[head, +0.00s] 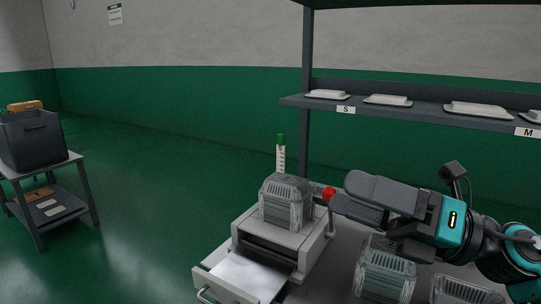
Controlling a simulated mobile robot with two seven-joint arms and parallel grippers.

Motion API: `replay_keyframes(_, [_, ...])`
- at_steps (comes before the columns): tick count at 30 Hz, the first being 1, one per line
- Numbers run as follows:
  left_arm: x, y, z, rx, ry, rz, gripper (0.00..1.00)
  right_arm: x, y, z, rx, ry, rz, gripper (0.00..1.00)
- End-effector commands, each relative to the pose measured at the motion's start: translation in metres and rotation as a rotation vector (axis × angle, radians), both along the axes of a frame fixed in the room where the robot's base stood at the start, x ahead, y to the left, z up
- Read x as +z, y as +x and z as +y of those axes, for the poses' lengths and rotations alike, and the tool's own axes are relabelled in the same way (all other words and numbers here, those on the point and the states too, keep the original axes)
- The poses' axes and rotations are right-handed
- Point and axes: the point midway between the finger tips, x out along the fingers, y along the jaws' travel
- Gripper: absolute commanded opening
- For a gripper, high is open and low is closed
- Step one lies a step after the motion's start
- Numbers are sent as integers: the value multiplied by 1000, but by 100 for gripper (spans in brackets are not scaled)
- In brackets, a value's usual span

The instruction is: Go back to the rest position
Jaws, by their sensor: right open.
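My right gripper (346,191) comes in from the right and is open. Its fingers point left, their tips close to the red knob (328,192) of a lever on a pale grey machine (311,246); I cannot tell whether they touch it. Nothing shows held between the fingers. A grey ribbed container (286,205) sits upside down or closed on top of the machine; which one is unclear. The machine's front drawer (246,277) is pulled out with a shiny flat sheet on it. My left gripper is not in view.
More ribbed grey containers (386,268) stand below my right arm. A shelf (420,113) behind holds several pale trays, with S and M labels. A green-and-white strip (281,152) rises behind the machine. A cart (68,166) with a dark bin stands left; floor between is clear.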

Motion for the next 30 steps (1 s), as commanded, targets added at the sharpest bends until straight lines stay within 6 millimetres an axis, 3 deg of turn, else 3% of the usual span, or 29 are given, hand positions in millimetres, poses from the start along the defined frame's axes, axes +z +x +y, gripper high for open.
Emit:
replay_keyframes(4, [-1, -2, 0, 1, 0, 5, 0, 5, 20, -19, -150, 382, 245, 99])
replay_keyframes(7, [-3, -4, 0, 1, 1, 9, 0, -9, 36, -43, -274, 615, 433, 99])
replay_keyframes(11, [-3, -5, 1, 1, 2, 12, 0, -51, 51, -77, -461, 884, 705, 99])
replay_keyframes(14, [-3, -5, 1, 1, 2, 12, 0, -100, 51, -101, -623, 1064, 931, 99])
replay_keyframes(17, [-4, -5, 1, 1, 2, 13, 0, -158, 37, -117, -798, 1215, 1170, 99])
replay_keyframes(21, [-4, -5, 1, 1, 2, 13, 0, -238, -5, -126, -1054, 1362, 1498, 99])
replay_keyframes(24, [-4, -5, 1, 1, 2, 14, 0, -277, -39, -124, -1201, 1414, 1683, 99])
replay_keyframes(30, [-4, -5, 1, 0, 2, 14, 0, -323, -100, -113, -1427, 1445, 1949, 99])
